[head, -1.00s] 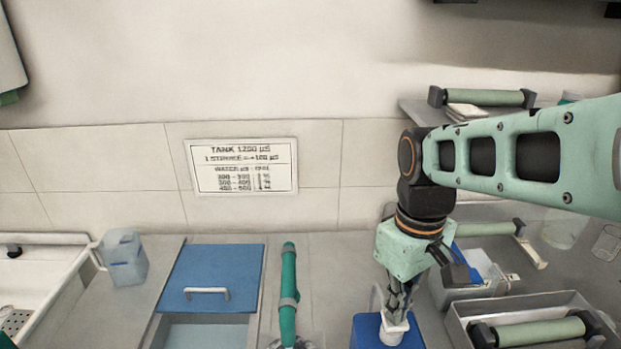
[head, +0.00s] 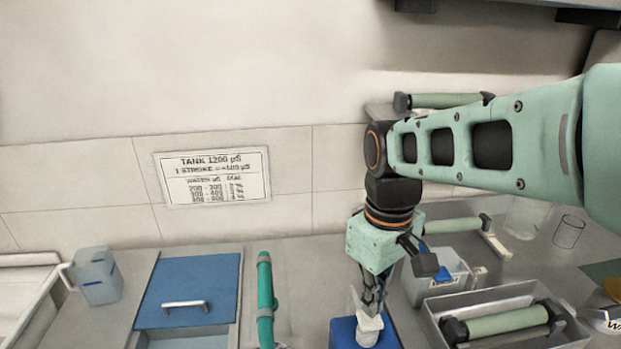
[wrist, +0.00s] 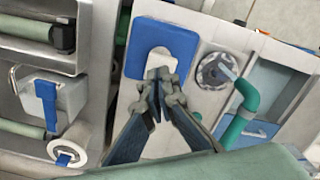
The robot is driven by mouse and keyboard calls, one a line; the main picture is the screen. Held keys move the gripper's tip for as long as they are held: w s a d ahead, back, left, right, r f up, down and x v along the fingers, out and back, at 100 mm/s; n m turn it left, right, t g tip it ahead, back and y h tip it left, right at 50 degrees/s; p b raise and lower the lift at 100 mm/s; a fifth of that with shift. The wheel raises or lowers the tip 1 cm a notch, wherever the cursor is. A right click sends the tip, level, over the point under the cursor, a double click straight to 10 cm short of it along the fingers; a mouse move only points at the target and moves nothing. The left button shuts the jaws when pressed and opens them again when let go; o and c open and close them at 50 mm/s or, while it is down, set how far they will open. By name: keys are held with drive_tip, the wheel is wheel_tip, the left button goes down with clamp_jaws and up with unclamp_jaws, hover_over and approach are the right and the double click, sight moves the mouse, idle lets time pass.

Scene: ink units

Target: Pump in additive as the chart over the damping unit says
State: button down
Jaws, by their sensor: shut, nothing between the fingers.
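The chart (head: 212,177) hangs on the tiled wall; it reads "TANK 1200 µS" and a line about one stroke, above small rows of water values and dial that I cannot read surely. A blue container (head: 343,331) with a white pump top (head: 368,331) stands on the counter below my arm. My gripper (head: 371,303) points down at the white top, with its fingers shut and empty. In the wrist view the shut fingertips (wrist: 162,76) are at the white top (wrist: 153,62) on the blue container (wrist: 185,42); I cannot tell whether they touch it.
A blue-lidded tank (head: 190,280) with a handle and a green pipe (head: 265,298) stand to the left. A jug (head: 97,277) stands by the sink. A tray with a roller (head: 508,322) and a grey box (head: 437,276) stand to the right.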

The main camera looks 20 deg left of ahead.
idle(0.6)
wheel_tip(320, 180, up, 6)
drive_tip(key=p, duration=0.5)
idle(0.4)
